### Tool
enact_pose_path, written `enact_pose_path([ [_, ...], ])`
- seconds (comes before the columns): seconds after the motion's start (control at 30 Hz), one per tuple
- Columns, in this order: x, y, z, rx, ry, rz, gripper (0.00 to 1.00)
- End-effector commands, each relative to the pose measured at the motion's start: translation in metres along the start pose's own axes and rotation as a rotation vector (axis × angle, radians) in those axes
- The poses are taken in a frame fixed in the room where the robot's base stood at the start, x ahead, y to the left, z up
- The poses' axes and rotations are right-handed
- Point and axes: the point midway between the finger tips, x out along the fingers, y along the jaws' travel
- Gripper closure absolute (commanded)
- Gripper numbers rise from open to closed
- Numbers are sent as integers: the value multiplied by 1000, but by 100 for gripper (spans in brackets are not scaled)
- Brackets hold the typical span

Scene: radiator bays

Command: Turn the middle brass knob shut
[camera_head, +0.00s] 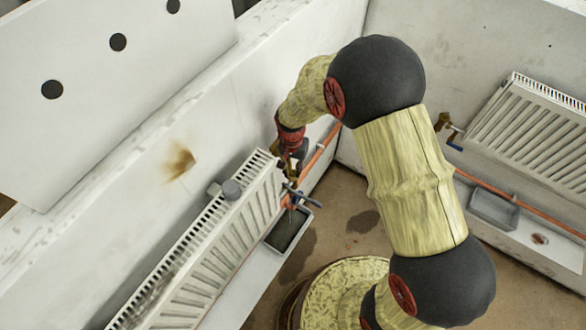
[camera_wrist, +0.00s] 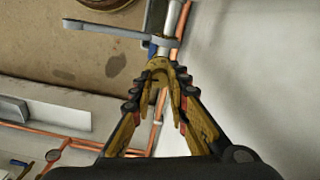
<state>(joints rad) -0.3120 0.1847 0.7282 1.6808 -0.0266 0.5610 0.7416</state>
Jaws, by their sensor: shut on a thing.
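My gripper (camera_head: 291,172) reaches down to the pipe end of the left radiator (camera_head: 215,245), by the wall. In the wrist view its yellow-brown fingers (camera_wrist: 168,76) close together at the valve there. The held part, apparently the brass knob, is mostly hidden between the fingers, so its turn angle cannot be told. A valve fitting with blue and grey parts (camera_head: 290,190) shows just below the gripper; a grey bar (camera_wrist: 115,31) lies beyond the fingertips in the wrist view. Another brass knob (camera_head: 442,121) sits by the right radiator (camera_head: 535,130), apart from my gripper.
A grey tray (camera_head: 289,229) stands below the left valve, and another tray (camera_head: 493,210) below the right radiator. Copper pipes (camera_head: 318,160) run along the walls. Brown floor (camera_head: 335,215) with dark stains lies between.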

Motion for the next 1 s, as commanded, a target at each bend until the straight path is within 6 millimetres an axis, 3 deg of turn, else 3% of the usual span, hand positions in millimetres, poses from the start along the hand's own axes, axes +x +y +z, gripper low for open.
enact_pose_path([
  [0.3,0,-1,0,100,-2,-1,100],
  [0.8,0,-1,0,115,-1,-2,100],
  [0.83,0,-1,0,115,-1,-2,82],
  [1.0,0,-1,0,114,-1,-1,72],
])
